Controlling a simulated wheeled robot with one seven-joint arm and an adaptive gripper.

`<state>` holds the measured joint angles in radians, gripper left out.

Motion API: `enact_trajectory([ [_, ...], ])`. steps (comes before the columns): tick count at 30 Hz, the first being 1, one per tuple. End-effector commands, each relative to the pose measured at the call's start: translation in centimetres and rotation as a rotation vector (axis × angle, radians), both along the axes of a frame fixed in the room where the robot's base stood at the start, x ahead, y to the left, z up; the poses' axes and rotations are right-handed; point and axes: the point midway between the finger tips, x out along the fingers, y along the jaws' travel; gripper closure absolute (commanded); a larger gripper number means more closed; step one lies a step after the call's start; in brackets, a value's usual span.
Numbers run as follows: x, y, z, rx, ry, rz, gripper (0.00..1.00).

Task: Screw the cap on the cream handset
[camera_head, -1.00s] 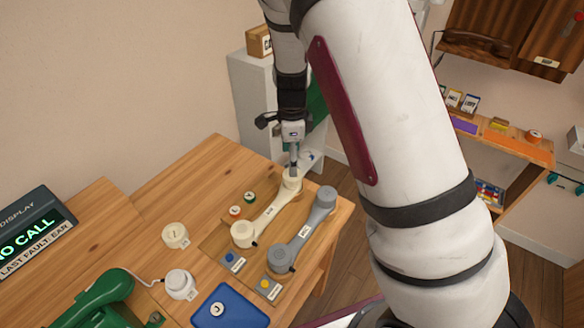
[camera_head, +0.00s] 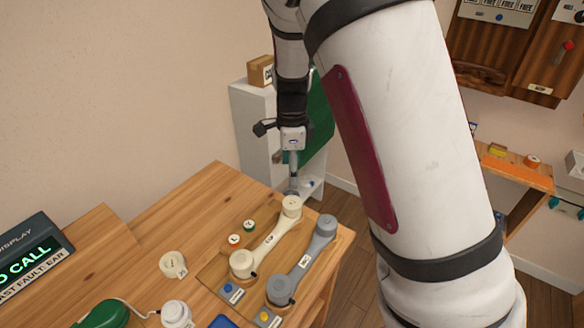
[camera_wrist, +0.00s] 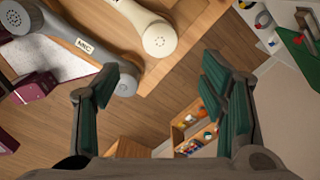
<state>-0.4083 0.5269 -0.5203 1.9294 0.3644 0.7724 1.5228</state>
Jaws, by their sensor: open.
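The cream handset (camera_head: 268,239) lies on the wooden table beside a grey handset (camera_head: 305,258). Its far end, a pale round piece, also shows in the wrist view (camera_wrist: 158,38) with small holes in its face. I cannot tell whether that piece is a separate cap or how tightly it sits. A loose-looking cream round piece (camera_head: 172,264) with a tag stands on the table to the left. My gripper (camera_head: 292,186) points down just beyond the cream handset's far end, apart from it. In the wrist view its green-padded fingers (camera_wrist: 160,98) are spread with nothing between them.
Two small round tokens (camera_head: 241,232) and button blocks (camera_head: 231,292) lie near the handsets. A white cap-like piece (camera_head: 176,314) and a green phone (camera_head: 104,315) are at the front left. A white cabinet (camera_head: 254,125) stands behind the table; floor is open to the right.

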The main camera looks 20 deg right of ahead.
Motion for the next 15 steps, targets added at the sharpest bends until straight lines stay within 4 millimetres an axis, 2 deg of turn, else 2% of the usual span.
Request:
enact_trajectory([
  [9, 0.0, 0.0, -0.1, -0.001, 0.002, 0.037, 0.35],
  [11, -0.1, -0.1, -0.3, -0.002, 0.006, 0.098, 0.35],
  [15, -0.3, -0.3, -1.1, -0.004, 0.020, 0.373, 0.35],
])
